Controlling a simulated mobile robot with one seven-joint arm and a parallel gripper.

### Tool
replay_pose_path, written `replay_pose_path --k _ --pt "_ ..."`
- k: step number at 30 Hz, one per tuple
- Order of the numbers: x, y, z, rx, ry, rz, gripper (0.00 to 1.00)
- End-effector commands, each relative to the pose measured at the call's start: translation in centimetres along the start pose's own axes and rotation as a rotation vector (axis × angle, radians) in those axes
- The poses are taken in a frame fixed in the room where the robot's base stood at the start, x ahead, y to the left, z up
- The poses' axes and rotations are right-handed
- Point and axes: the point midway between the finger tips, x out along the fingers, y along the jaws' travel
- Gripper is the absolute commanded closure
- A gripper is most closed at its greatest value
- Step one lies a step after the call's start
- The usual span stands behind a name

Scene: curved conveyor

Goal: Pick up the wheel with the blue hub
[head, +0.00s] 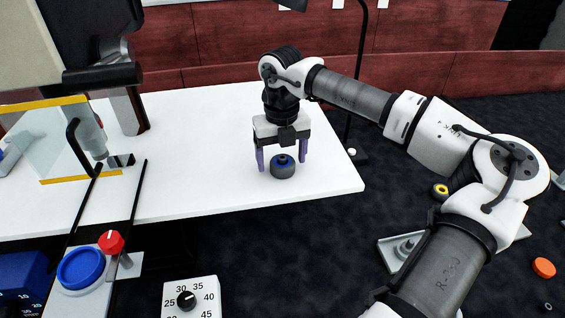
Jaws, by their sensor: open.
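The wheel with the blue hub (283,171) lies flat on the white table, near its right front part. It is a small dark grey wheel, and a bit of blue shows on its top. My gripper (282,163) points straight down over the wheel. Its two purple fingers are apart, one to the left of the wheel and one to the right. The fingers look open, with a gap between them and the wheel. The exact height of the fingertips above the table is hard to tell.
The white table (200,185) is mostly clear around the wheel. A machine with a clear, yellow-edged guard (55,140) stands at the left. A thin black pole (358,75) rises behind. A yellow-hub wheel (440,190) and an orange disc (543,268) are at the right.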

Motion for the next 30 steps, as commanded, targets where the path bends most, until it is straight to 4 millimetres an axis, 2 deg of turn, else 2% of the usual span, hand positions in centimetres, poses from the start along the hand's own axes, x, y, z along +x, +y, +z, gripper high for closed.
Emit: replay_pose_path --k 4,5,15,16,25,30 --pt "0.0 0.0 0.0 0.001 0.000 0.000 0.23" --pt "0.0 0.0 0.0 0.001 0.000 0.000 0.26" --pt "0.0 0.0 0.0 0.001 0.000 0.000 0.70" --pt "0.0 0.0 0.0 0.001 0.000 0.000 0.72" --pt "-0.3 -0.1 0.0 0.002 0.000 -0.001 0.72" --pt "-1.7 -0.1 0.1 0.003 -0.002 -0.002 0.73"
